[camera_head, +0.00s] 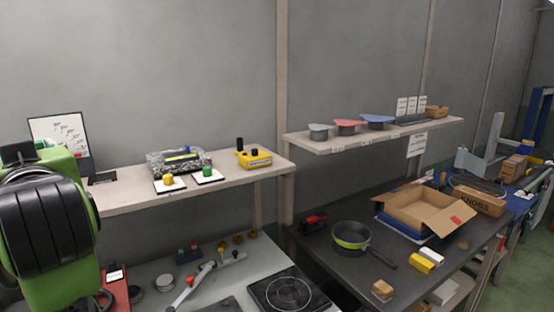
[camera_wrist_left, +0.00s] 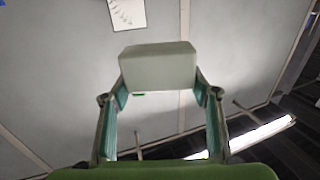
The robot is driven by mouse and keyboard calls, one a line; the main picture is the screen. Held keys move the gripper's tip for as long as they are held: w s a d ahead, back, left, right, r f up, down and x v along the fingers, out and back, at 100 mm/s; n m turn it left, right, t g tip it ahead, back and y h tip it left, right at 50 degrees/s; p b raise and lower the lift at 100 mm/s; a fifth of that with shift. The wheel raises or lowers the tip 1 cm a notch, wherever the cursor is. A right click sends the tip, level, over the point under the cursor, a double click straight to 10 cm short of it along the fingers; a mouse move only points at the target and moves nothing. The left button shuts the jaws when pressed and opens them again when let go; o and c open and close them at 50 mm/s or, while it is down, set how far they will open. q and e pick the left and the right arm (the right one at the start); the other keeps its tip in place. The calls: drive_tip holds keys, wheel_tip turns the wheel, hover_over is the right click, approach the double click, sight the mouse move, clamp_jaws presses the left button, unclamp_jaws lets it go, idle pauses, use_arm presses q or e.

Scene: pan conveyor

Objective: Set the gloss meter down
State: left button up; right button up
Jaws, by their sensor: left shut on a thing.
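My left gripper (camera_wrist_left: 160,95) is shut on a pale grey boxy block, which I take to be the gloss meter (camera_wrist_left: 158,66). In the left wrist view the block sits between the two finger ends, with grey wall beyond it. A small green patch shows at its lower edge. In the head view my green and black left arm fills the left edge, and I cannot make out its fingers or the block there. My right gripper is in neither view.
The left shelf (camera_head: 130,197) carries a yellow device (camera_head: 254,158), a grey speckled tray (camera_head: 178,162) and two sample cards. Below are a hotplate (camera_head: 288,291) and a red-handled lever. The dark table to the right holds a pan (camera_head: 351,237) and an open carton (camera_head: 424,211).

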use_arm(q)
drive_tip(key=s+a+r+n+g+y, duration=0.2)
drive_tip(key=s+a+r+n+g, duration=0.15)
drive_tip(key=a, duration=0.25)
drive_tip(key=w+d+f+m+t+h, duration=0.5)
drive_tip(key=w+d+f+h, duration=0.15)
drive_tip(key=f, duration=0.55)
drive_tip(key=w+d+f+m+t+h, duration=0.5)
drive_tip(key=d+f, duration=0.3)
drive_tip(key=f, duration=0.4)
drive_tip(key=s+d+f+m+h, duration=0.1)
drive_tip(key=s+d+f+h, duration=0.1)
drive_tip(key=s+d+f, duration=0.3)
drive_tip(key=s+d+f+m+h, duration=0.2)
drive_tip(key=s+d+f, duration=0.2)
drive_tip(key=f, duration=0.5)
drive_tip(key=shift+s+d+f, duration=0.3)
drive_tip(key=shift+s+d, duration=0.05)
drive_tip(key=shift+d, duration=0.3)
